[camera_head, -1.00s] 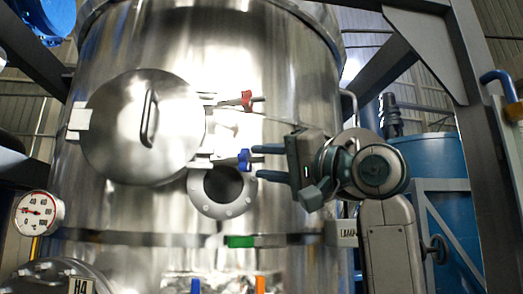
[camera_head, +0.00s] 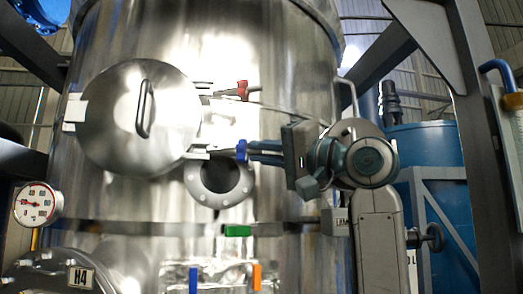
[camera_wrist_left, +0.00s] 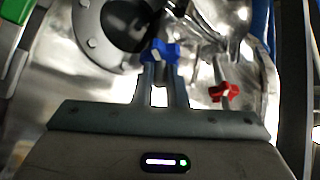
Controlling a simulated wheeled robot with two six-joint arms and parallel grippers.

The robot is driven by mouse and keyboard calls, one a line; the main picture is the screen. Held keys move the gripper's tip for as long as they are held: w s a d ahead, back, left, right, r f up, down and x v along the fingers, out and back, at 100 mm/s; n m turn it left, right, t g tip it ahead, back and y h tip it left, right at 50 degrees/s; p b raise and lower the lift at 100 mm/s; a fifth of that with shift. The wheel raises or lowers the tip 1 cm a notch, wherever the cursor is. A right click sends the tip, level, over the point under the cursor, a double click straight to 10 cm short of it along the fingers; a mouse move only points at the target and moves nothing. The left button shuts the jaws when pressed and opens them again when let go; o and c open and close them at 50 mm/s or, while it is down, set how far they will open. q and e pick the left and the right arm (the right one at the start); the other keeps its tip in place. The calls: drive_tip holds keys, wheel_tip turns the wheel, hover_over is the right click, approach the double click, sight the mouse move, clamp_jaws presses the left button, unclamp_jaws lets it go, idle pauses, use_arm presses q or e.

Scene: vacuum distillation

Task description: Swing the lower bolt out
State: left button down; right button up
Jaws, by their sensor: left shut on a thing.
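The round steel hatch door (camera_head: 140,118) with a bar handle is closed against the vessel. At its right edge are two bolts, the upper with a red knob (camera_head: 242,90) and the lower with a blue knob (camera_head: 241,150). My left gripper (camera_head: 251,152) comes in from the right, its fingers shut on the blue knob. In the left wrist view the blue knob (camera_wrist_left: 158,50) sits at the fingertips, and the red knob (camera_wrist_left: 222,92) is apart to the right. The lower bolt's shank points toward the door bracket. My right gripper is not in view.
A round flanged port (camera_head: 219,180) lies just below the blue knob. A green tag (camera_head: 238,231) sits on the band below. A dial gauge (camera_head: 37,204) is at the lower left. A steel frame post (camera_head: 480,150) and blue tank (camera_head: 428,146) stand at the right.

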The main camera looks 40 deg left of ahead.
use_arm(q)
drive_tip(key=shift+w+a+r, duration=0.1)
drive_tip(key=shift+w, duration=0.1)
drive_tip(key=c, duration=1.5)
unclamp_jaws()
drive_tip(key=shift+d, duration=0.2)
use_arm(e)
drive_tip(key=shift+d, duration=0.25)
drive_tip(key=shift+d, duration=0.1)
